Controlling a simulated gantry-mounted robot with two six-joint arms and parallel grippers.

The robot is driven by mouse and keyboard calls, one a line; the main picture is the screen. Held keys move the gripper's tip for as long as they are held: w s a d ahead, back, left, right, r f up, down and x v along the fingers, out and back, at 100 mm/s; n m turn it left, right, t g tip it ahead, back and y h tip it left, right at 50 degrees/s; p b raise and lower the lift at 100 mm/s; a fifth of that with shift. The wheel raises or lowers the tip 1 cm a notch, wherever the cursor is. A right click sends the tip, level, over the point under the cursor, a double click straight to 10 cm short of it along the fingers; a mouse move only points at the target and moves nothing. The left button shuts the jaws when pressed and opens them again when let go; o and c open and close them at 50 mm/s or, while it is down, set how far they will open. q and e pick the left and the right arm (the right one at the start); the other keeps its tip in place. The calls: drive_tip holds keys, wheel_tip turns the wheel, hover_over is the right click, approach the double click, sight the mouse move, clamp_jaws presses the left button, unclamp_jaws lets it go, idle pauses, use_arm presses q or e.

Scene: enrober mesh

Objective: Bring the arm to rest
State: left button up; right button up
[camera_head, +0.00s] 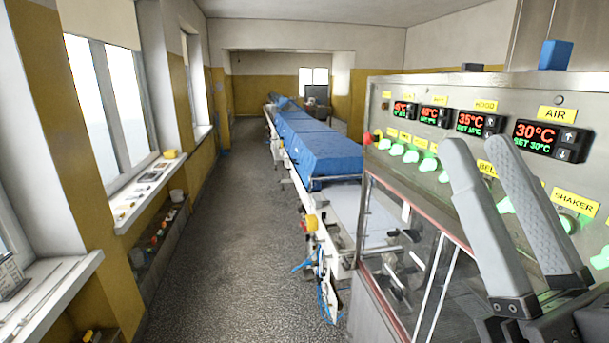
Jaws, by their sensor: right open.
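My right gripper (487,158) is at the right of the head view, in front of the control panel (415,118). Its two grey fingers point up and stand apart, with nothing between them. They cover part of the panel around the "BELT" label. Whether the fingers touch the panel cannot be told. My left gripper is not in this view.
The panel carries temperature displays (549,142), green lit buttons and a red knob. Below it is a clear-windowed housing (395,240). A long conveyor with blue covers (325,152) runs back. Windowsills (150,190) with small items line the left. The grey floor (215,240) between is clear.

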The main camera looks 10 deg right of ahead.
wheel_tip(320, 180, up, 20)
drive_tip(key=p, duration=1.6)
drive_tip(key=shift+y+p, duration=0.3)
